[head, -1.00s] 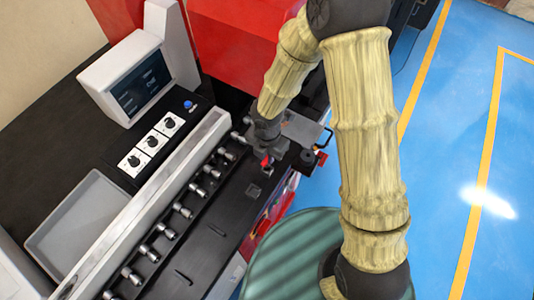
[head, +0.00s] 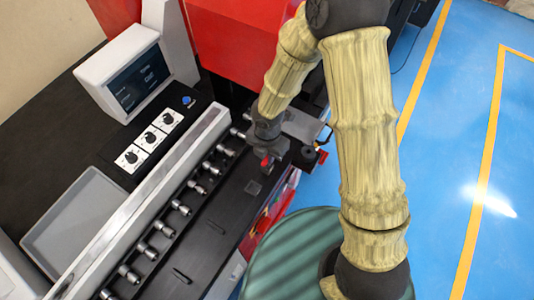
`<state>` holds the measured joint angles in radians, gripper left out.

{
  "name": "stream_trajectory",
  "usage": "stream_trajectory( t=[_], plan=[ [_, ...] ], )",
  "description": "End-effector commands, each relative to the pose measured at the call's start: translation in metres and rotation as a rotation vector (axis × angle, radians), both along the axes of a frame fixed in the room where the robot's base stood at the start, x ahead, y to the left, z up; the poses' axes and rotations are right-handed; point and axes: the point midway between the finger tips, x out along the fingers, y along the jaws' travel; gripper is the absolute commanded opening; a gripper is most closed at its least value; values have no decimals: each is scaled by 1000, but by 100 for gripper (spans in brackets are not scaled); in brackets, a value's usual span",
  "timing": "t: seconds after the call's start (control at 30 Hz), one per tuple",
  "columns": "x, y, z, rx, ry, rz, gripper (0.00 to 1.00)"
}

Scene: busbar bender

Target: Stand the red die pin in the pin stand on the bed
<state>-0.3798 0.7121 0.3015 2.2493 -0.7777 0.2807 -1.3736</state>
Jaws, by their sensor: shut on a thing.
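The red die pin (head: 266,162) shows as a small red piece at the tip of my gripper (head: 266,157), over the black bed (head: 212,243). My gripper is shut on it, and its fingers hide most of the pin. A small dark square (head: 253,187) lies on the bed just below and left of the pin; I cannot tell whether it is the pin stand. The pin's lower end is hidden, so I cannot tell whether it touches the bed.
A row of several metal rollers (head: 181,208) runs along the bed beside a pale rail (head: 150,198). A control panel with a screen (head: 138,85), knobs (head: 149,139) and a grey tray (head: 85,220) is at the left. Blue floor (head: 450,150) is open at the right.

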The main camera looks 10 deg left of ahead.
Motion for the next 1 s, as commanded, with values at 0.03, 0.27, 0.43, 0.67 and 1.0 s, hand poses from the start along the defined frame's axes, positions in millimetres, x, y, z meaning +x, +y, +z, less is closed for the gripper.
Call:
stream_trajectory(
  t=[0.03, 0.27, 0.43, 0.67, 1.0],
  plan=[
    [0, 0, -2, 0, 0, 0, 0],
    [0, 0, -7, 0, 0, 1, 0],
    [0, 0, -10, 0, 0, 1, 0],
    [0, 0, -14, 0, 0, 1, 0],
    [0, 0, -13, 0, 0, 1, 39]
  ],
)
